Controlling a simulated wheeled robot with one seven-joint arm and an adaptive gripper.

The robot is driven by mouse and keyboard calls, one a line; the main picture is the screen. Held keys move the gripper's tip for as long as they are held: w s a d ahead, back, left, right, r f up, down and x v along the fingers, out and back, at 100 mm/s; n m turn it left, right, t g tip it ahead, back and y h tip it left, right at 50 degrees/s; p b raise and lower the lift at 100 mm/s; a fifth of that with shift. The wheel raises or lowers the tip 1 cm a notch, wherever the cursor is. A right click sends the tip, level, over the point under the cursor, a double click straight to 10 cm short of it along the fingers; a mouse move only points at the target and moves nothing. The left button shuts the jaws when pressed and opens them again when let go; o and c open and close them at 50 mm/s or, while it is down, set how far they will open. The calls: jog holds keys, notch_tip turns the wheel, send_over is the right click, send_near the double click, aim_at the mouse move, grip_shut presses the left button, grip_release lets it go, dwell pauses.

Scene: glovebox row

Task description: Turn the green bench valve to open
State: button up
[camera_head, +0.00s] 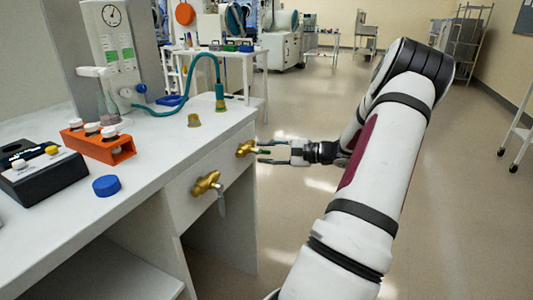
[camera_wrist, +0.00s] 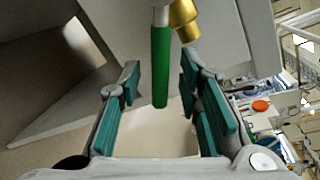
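The green bench valve has a brass body (camera_head: 244,148) on the front panel of the white bench, at the far end. In the wrist view its green handle (camera_wrist: 160,65) reaches between my fingers, with part of a brass body (camera_wrist: 184,18) beside it at the top. My gripper (camera_head: 268,152) is in front of this valve and open. In the wrist view my gripper (camera_wrist: 160,82) has a finger on each side of the handle, with gaps visible. A second brass valve (camera_head: 205,184), with a pale handle hanging down, sits nearer on the same panel.
On the bench top (camera_head: 165,150) are an orange rack (camera_head: 98,148), a blue cap (camera_head: 106,186), a black box (camera_head: 42,178) and a teal hose (camera_head: 205,58). Open floor (camera_head: 300,110) lies right of the bench. A wheeled cart (camera_head: 518,130) stands at far right.

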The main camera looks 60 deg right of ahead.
jog(key=v, duration=1.2)
jog(key=shift+c, duration=0.2)
